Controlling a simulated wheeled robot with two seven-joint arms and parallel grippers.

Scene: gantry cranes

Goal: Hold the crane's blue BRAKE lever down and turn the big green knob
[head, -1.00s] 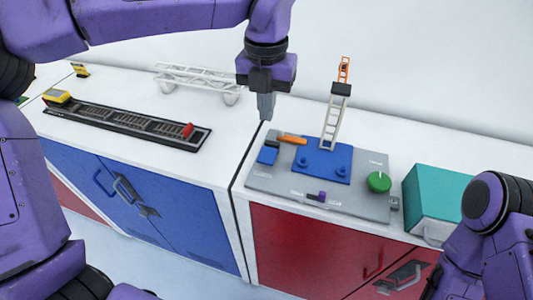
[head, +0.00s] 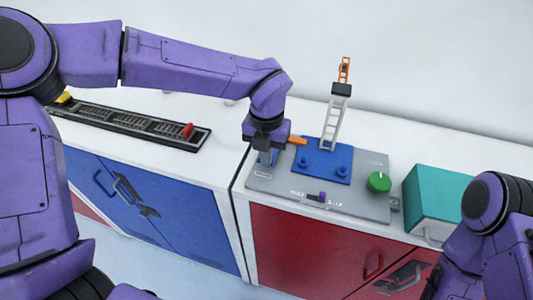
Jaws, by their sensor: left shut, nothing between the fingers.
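The crane's grey panel (head: 350,203) lies on the counter above the red cabinet. The blue BRAKE lever (head: 275,157) is at its left end, mostly hidden behind my left gripper (head: 265,176). That gripper is shut and points down over the lever; I cannot tell whether it presses on it. The big green knob (head: 379,182) stands at the panel's right end, with a pale mark on top and nothing near it. My right arm shows at the lower right, but its gripper is out of view.
A blue base (head: 322,163) carries a white lattice boom (head: 333,122) with an orange tip. An orange handle (head: 298,140) is close to my left gripper. A purple slider (head: 321,197) sits at the panel's front. A teal box (head: 440,200) stands right of the panel.

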